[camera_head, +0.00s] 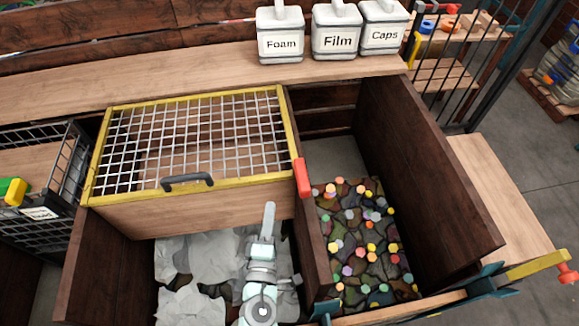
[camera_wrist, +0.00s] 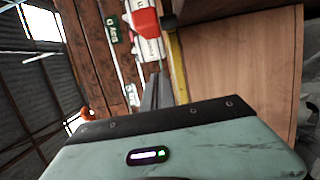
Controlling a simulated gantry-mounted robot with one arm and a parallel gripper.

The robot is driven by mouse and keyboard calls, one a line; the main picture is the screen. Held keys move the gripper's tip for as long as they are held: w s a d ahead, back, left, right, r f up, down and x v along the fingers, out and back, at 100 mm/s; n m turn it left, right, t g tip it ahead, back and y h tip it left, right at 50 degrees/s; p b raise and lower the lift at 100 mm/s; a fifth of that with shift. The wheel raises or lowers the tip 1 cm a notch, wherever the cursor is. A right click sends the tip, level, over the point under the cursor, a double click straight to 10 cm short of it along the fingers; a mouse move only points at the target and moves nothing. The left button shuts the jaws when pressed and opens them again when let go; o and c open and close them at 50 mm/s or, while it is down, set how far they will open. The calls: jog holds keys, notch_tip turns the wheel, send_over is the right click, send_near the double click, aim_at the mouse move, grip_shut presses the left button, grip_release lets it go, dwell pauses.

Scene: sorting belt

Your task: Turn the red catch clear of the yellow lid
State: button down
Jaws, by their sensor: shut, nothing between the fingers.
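The yellow lid (camera_head: 190,188) is a yellow frame with wire mesh and a dark handle (camera_head: 187,181), lying over a wooden box. The red catch (camera_head: 302,177) is at the lid's front right corner, by the top of the dark divider. Whether it overlaps the frame is unclear. In the wrist view the red catch (camera_wrist: 146,22) is at the top, left of the lid's yellow edge (camera_wrist: 178,65). My gripper (camera_head: 269,208) is shut and empty, in front of the box, below and left of the catch. Its fingers (camera_wrist: 157,80) point toward the catch in the wrist view.
A bin of colourful caps (camera_head: 360,245) lies right of the divider (camera_head: 309,245). Whitish sheets (camera_head: 185,260) lie below my arm. Tubs labelled Foam (camera_head: 280,42), Film (camera_head: 337,40) and Caps (camera_head: 383,35) stand on the back shelf. A black crate (camera_head: 40,240) is at left.

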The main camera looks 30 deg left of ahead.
aim_at(302, 180)
jog(key=w, duration=0.3)
jog(key=w+a+p, duration=0.1)
jog(key=w, duration=0.3)
jog(key=w+p, duration=0.1)
jog(key=w, duration=0.2)
jog(key=shift+w+a, duration=0.25)
jog(key=shift+w, duration=0.05)
jog(key=shift+w+d, duration=0.3)
jog(key=shift+d, duration=0.05)
jog(key=shift+w+d+f+h+b, duration=0.1)
jog(key=shift+f+h+b, duration=0.05)
jog(key=shift+h+b, duration=0.15)
